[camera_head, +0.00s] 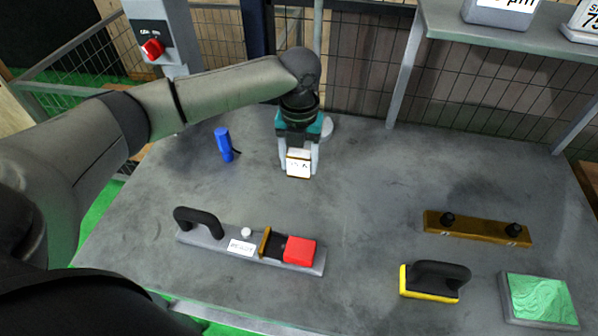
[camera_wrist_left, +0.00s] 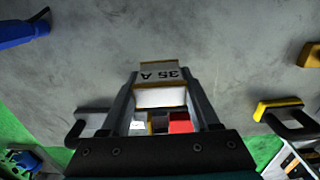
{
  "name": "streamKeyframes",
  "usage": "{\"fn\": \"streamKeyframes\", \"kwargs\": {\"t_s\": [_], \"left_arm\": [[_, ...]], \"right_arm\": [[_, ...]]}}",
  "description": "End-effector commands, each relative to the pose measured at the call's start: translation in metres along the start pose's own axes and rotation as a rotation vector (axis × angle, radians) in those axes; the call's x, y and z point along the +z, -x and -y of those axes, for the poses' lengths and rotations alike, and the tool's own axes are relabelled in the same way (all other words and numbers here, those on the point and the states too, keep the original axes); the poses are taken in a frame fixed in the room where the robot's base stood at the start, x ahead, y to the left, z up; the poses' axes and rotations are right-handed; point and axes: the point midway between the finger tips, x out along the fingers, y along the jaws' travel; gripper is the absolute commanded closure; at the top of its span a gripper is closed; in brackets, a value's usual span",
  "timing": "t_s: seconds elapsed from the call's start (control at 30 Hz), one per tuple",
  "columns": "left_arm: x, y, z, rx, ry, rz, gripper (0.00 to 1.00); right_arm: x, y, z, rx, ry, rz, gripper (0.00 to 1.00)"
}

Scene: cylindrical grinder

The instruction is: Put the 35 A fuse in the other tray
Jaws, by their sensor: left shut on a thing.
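My left gripper (camera_head: 299,158) is shut on the 35 A fuse (camera_head: 298,166), a small block with a white label, near the back middle of the grey table. In the left wrist view the fuse (camera_wrist_left: 162,72) sits between the two fingers (camera_wrist_left: 160,84), and its label reads 35 A upside down. From these views I cannot tell whether the fuse touches the table. I cannot make out a tray in either view. My right gripper is not in view.
In front lies a grey fixture (camera_head: 210,238) with a black handle and red block (camera_head: 300,250). At right are a brass bar (camera_head: 470,229), a yellow-and-black handled tool (camera_head: 433,282) and a green pad (camera_head: 540,298). The centre is clear.

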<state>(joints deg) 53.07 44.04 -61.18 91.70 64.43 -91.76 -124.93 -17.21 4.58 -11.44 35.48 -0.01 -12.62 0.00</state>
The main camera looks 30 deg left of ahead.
Motion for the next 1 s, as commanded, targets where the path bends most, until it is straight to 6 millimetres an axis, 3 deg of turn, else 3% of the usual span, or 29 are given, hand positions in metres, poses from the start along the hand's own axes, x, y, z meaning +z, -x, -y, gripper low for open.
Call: {"fn": "streamKeyframes", "kwargs": {"t_s": [0.17,0.47,1.0], "left_arm": [[0.000,0.023,0.000,0.000,0.000,0.001,0.99],[-0.002,0.028,0.002,-0.002,0.073,0.000,0.99],[-0.018,0.044,0.015,-0.020,0.620,-0.004,0.99]], "right_arm": [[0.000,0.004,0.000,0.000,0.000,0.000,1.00],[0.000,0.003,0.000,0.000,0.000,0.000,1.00],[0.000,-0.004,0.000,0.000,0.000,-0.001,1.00]]}}
